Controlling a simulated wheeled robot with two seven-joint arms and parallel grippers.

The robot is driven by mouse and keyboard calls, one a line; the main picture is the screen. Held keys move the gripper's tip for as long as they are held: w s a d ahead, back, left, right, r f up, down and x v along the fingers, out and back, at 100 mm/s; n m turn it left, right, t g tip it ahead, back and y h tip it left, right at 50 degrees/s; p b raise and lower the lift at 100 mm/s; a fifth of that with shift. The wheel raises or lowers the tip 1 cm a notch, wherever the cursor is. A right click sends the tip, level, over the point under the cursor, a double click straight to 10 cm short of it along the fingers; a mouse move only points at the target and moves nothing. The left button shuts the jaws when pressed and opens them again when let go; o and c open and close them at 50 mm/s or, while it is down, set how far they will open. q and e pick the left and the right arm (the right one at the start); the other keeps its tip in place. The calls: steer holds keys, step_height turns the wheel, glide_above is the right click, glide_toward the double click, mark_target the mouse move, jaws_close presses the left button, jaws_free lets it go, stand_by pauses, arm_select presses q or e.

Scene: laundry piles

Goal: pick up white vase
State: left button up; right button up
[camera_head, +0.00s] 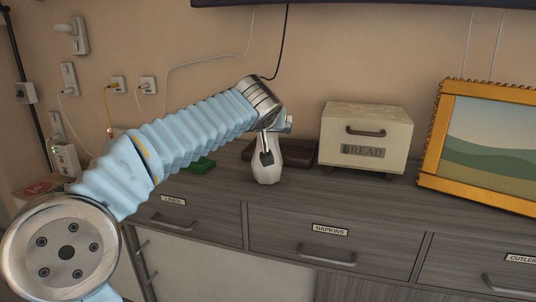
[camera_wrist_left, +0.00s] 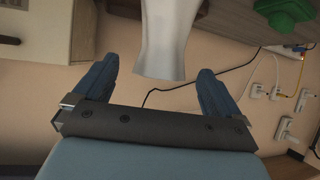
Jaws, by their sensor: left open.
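In the left wrist view the vase (camera_wrist_left: 164,38) shows as a pale body ahead of and between the fingertips. The left gripper (camera_wrist_left: 158,82) is open there, with clear gaps on both sides of the vase. I cannot tell whether it touches the vase. My right gripper is in neither view.
A cream bread box (camera_head: 366,138) and a gold-framed picture (camera_head: 490,140) stand to the right on the sideboard (camera_head: 385,200). A brown tray (camera_head: 298,153) lies behind the vase. A green object (camera_head: 200,165) lies to the left. Cables and outlets line the wall.

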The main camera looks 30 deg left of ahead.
arm_select(q)
steer(key=p+x, duration=0.1)
steer(key=x, duration=0.4)
steer(key=shift+w+a, duration=0.1)
steer(key=c, duration=1.7)
